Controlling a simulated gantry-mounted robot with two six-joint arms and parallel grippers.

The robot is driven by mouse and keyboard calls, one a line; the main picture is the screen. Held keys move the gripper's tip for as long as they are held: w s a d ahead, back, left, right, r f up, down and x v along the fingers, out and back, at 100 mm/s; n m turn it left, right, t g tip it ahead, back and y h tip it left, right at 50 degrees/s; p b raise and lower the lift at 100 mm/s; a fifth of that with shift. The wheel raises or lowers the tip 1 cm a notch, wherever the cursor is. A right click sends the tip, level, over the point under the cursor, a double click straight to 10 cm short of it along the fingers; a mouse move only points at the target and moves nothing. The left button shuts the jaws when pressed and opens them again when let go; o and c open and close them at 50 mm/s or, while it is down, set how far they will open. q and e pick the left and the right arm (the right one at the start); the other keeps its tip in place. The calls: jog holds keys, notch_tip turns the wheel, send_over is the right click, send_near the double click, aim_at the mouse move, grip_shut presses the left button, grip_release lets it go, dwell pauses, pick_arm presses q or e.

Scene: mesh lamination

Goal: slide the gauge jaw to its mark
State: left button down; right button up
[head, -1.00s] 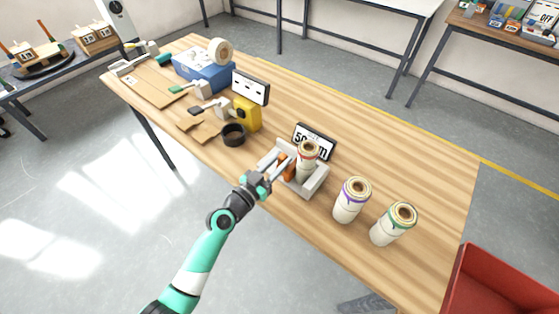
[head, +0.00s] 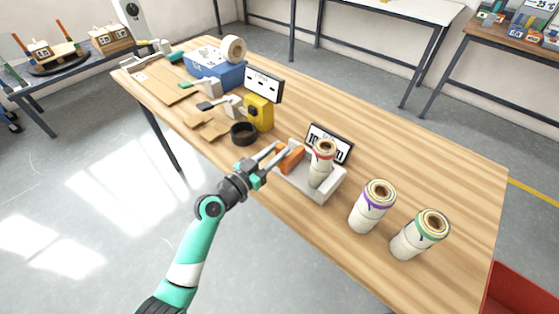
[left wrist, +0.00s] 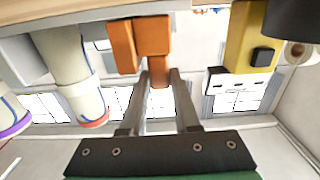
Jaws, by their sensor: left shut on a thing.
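The orange gauge jaw (head: 291,158) sits in the grey gauge tray (head: 323,193), towards its left end. A mesh roll with a red rim (head: 322,165) stands in the tray to the right of the jaw, with a gap between them. My left gripper (head: 276,156) reaches in from the front left and is shut on the jaw. In the left wrist view, the two fingers (left wrist: 159,82) close on the orange jaw's stem, and the jaw's block (left wrist: 138,42) shows beyond. A display (head: 330,142) stands behind the tray; its reading is partly hidden by the roll. The mark cannot be made out.
Rolls with a purple rim (head: 372,207) and a green rim (head: 419,235) stand right of the tray. A black ring (head: 244,134) and a yellow device (head: 259,113) stand to its left. A red bin (head: 520,293) is at the lower right. The back right tabletop is clear.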

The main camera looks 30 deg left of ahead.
pick_arm(q)
jog(key=c, duration=0.9)
grip_release()
jog(key=shift+a+f, duration=0.1)
jog(key=shift+a, duration=0.1)
jog(key=shift+o, duration=1.3)
jog(key=shift+a, duration=0.15)
jog(key=shift+s, duration=0.4)
jog(key=s+a+p, duration=0.1)
jog(key=s+p, duration=0.1)
jog(key=s, duration=0.8)
jog(key=shift+s+a, duration=0.25)
jog(key=shift+s, duration=0.15)
